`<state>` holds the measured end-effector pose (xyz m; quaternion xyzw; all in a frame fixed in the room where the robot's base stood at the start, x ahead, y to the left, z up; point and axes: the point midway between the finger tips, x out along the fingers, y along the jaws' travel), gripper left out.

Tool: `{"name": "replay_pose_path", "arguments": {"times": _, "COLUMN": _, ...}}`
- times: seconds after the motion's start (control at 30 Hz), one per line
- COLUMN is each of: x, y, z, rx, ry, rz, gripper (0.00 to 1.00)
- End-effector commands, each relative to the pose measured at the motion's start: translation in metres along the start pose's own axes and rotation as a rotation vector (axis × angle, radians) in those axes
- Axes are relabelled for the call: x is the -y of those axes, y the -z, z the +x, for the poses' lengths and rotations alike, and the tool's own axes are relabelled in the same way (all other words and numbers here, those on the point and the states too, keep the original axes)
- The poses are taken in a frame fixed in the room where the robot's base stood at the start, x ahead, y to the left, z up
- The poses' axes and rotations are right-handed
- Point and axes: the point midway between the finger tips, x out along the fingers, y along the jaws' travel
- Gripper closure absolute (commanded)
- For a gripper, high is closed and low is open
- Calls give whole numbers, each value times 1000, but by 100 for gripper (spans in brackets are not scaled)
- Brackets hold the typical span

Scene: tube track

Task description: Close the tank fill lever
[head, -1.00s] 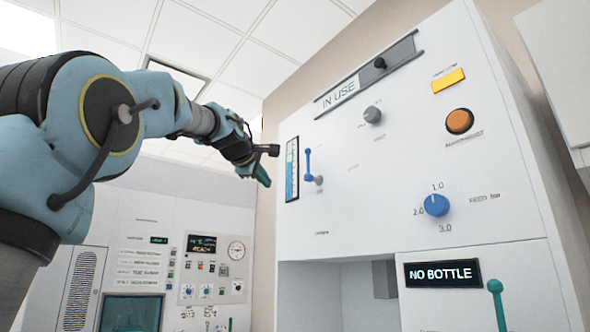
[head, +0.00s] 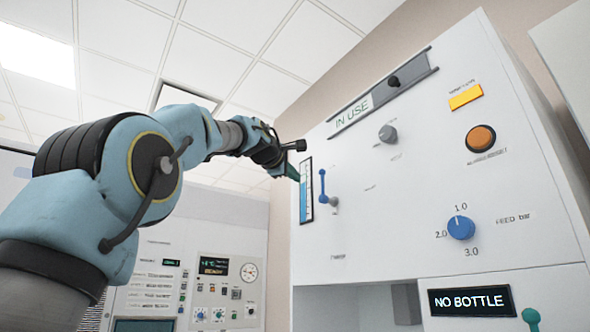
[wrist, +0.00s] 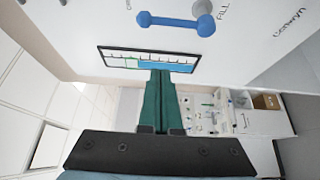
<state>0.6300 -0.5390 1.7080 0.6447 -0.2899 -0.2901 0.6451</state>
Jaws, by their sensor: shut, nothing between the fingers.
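The tank fill lever is a blue bar (head: 322,185) with rounded ends on the white machine front, beside a tank level gauge (head: 306,192). It points up from its grey pivot (head: 334,202). In the wrist view the lever (wrist: 175,21) lies across the top, above the gauge (wrist: 118,60). My gripper (head: 293,172) is left of the lever, near the gauge's upper left edge. In the wrist view its green fingers (wrist: 160,78) are together and empty, their tips overlapping the gauge's lower edge. They appear apart from the lever; contact with the panel cannot be told.
The panel also carries a grey knob (head: 387,134), an orange button (head: 481,138), a blue feed dial (head: 461,228) and an "IN USE" slider (head: 393,82). A "NO BOTTLE" display (head: 472,301) is lower right. Another control panel (head: 228,285) stands behind.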

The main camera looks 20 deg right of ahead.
Motion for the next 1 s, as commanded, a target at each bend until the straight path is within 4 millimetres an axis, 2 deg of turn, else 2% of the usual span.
{"name": "replay_pose_path", "arguments": {"times": 0.1, "x": -4, "y": -1, "z": 26, "rx": 2, "ry": 3, "rz": 0, "gripper": 100}}
{"name": "replay_pose_path", "arguments": {"times": 0.33, "x": -4, "y": -1, "z": 66, "rx": 1, "ry": 2, "rz": -1, "gripper": 100}}
{"name": "replay_pose_path", "arguments": {"times": 0.6, "x": -2, "y": -32, "z": 54, "rx": 2, "ry": -1, "rz": 1, "gripper": 100}}
{"name": "replay_pose_path", "arguments": {"times": 1.0, "x": 0, "y": -38, "z": 51, "rx": 0, "ry": 0, "rz": 0, "gripper": 100}}
